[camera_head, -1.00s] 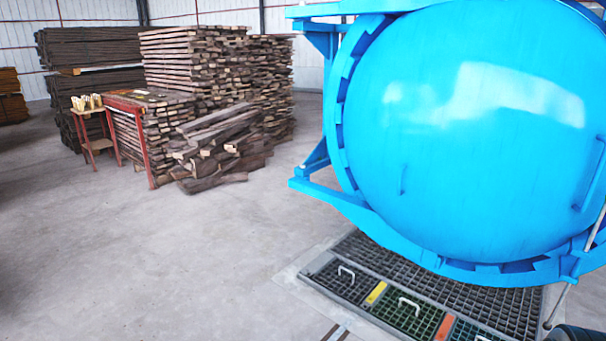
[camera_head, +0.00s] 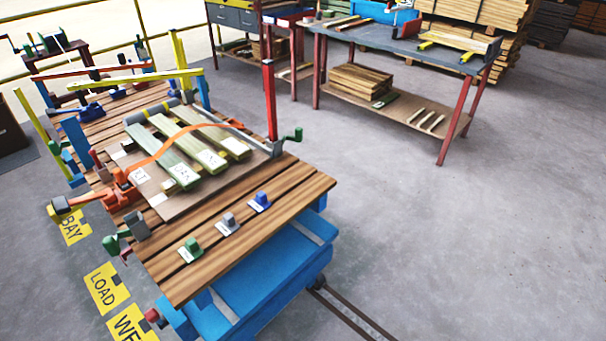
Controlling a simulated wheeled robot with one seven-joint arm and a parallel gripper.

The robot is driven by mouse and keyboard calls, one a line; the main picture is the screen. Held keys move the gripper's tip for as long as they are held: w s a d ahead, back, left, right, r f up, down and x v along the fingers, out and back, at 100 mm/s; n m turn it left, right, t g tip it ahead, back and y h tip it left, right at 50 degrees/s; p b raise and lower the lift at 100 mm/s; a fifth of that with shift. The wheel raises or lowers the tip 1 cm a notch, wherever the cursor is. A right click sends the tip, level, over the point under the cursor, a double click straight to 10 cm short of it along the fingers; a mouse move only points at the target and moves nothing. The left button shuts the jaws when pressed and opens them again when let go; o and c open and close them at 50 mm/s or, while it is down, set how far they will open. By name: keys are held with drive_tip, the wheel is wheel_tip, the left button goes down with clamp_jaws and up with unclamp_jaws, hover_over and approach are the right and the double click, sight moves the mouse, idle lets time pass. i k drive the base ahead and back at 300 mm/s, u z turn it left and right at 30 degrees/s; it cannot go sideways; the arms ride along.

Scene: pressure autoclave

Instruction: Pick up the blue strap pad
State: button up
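A small blue pad (camera_head: 261,200) sits on the front right part of a slatted wooden cart top (camera_head: 290,200), on a small white label. A grey pad (camera_head: 228,222) and a green pad (camera_head: 190,246) stand in a row with it, to its left and nearer the front. Nothing touches the blue pad. My gripper is not in view.
Behind the pads, several labelled boards (camera_head: 185,155) lie on a panel under an orange strap (camera_head: 160,152). A red post (camera_head: 269,100) rises behind the blue pad. A workbench (camera_head: 400,45) stands at the back. The floor (camera_head: 440,250) to the right is clear.

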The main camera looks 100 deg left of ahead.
sight(260, 203)
drive_tip(key=u, duration=1.35)
drive_tip(key=i, duration=1.95)
drive_tip(key=u, duration=3.4)
drive_tip(key=i, duration=1.65)
drive_tip(key=z, duration=0.05)
